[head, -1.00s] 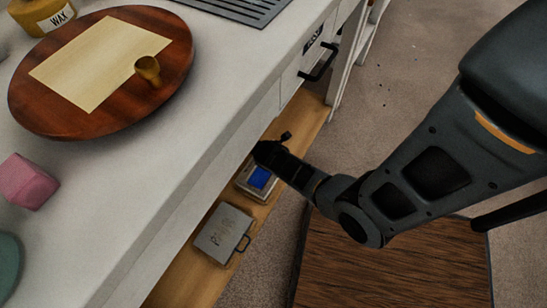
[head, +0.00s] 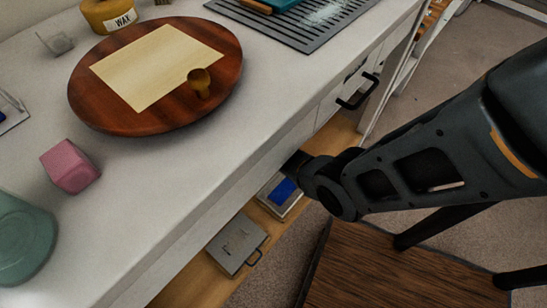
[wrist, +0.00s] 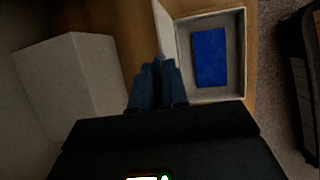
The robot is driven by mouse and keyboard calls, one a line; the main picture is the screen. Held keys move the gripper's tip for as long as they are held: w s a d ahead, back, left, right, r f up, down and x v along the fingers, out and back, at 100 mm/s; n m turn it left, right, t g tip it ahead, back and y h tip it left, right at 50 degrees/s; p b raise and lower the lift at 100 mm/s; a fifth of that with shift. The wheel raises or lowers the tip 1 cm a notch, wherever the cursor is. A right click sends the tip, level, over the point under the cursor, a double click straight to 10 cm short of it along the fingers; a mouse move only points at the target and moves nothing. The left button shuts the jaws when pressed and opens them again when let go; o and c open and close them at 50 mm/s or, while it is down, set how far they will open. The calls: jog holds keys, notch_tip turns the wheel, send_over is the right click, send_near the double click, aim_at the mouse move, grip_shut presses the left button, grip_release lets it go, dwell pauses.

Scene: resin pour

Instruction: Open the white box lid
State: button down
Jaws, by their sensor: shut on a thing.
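The white box (wrist: 242,54) sits on the wooden shelf under the counter, with a blue block (wrist: 210,58) inside it. It also shows in the head view (head: 296,206), partly behind my arm. Its top is open, and a thin pale panel, seen nearly edge-on and apparently the lid (wrist: 166,28), stands up along its left side in the wrist view. My gripper (wrist: 158,68) is shut on this panel, with its fingertips close together. The exact contact is dark. In the head view my gripper is mostly hidden by the counter edge and my wrist.
A grey box with a handle (head: 236,246) lies on the shelf (head: 190,281) near the white box. A pale block-like shape (wrist: 72,85) stands left in the wrist view. The counter (head: 210,160) overhangs the shelf. A brown wooden surface (head: 390,275) is at lower right.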

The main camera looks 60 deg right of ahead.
jog(key=shift+w+a+f, duration=0.1)
jog(key=c, duration=1.2)
grip_release()
jog(key=shift+c, duration=0.2)
jog(key=shift+r, duration=0.3)
jog(key=p+v, duration=0.2)
jog(key=shift+a+r, duration=0.1)
jog(key=shift+r, duration=0.15)
jog(key=a, duration=1.2)
jog(key=shift+s+p, duration=0.4)
jog(key=shift+s, duration=0.05)
jog(key=shift+a, duration=0.1)
